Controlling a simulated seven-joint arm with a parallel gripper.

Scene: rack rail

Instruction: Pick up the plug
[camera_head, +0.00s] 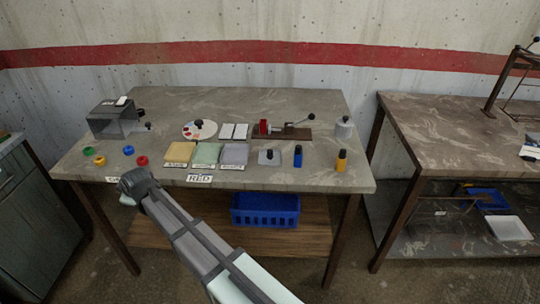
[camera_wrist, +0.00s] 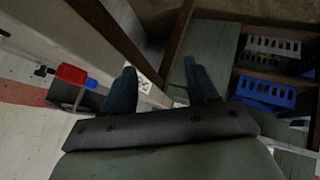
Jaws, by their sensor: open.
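I cannot tell for sure which thing is the plug. Small candidates on the main bench (camera_head: 290,100) are a blue black-topped cylinder (camera_head: 298,156), a yellow black-topped cylinder (camera_head: 341,160), a grey plate with a dark knob (camera_head: 269,157) and a pale knobbed cylinder (camera_head: 343,127). My gripper (camera_wrist: 162,84) is open, with two dark blue fingers apart and nothing held between them. In the head view my arm's end is at the bench's front left edge, well left of these candidates. Its fingers are mostly hidden there.
A grey box (camera_head: 108,118) and coloured rings (camera_head: 142,160) are at the bench's left. Yellow, green and grey pads (camera_head: 206,153) lie at the front middle. Behind are a round disc (camera_head: 199,130) and a lever clamp (camera_head: 285,130). A blue crate (camera_head: 265,212) is on the shelf below.

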